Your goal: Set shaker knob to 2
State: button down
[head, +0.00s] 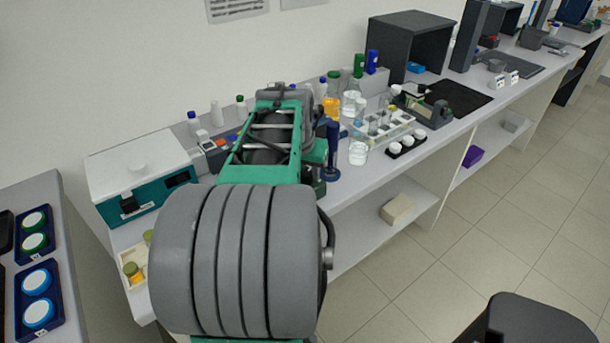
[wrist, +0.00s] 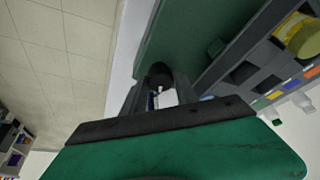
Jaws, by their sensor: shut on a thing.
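The shaker's green front panel (wrist: 190,35) fills the upper middle of the wrist view. A round dark knob (wrist: 160,72) stands out from it. My gripper (wrist: 159,85) reaches to the panel, with its two dark fingers shut on the knob from both sides. A small pale patch shows between the fingers, below the knob. No numbers or pointer on the knob can be read. In the head view my own arm hides the knob and the fingers.
A yellow-capped bottle (wrist: 302,36) sits at the shaker's dark top frame. In the head view a white-and-teal box (head: 140,180) stands left of my arm. A dark blue stand (head: 333,150) and a tube rack (head: 383,130) are to the right.

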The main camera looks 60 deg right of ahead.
jog(key=shift+n+t, duration=0.3)
jog(key=shift+n, duration=0.5)
jog(key=shift+r, duration=0.1)
jog(key=c, duration=1.2)
grip_release()
jog(key=shift+c, duration=0.2)
jog(key=shift+b, duration=0.3)
jog(key=v, duration=0.7)
jog(key=shift+r, duration=0.35)
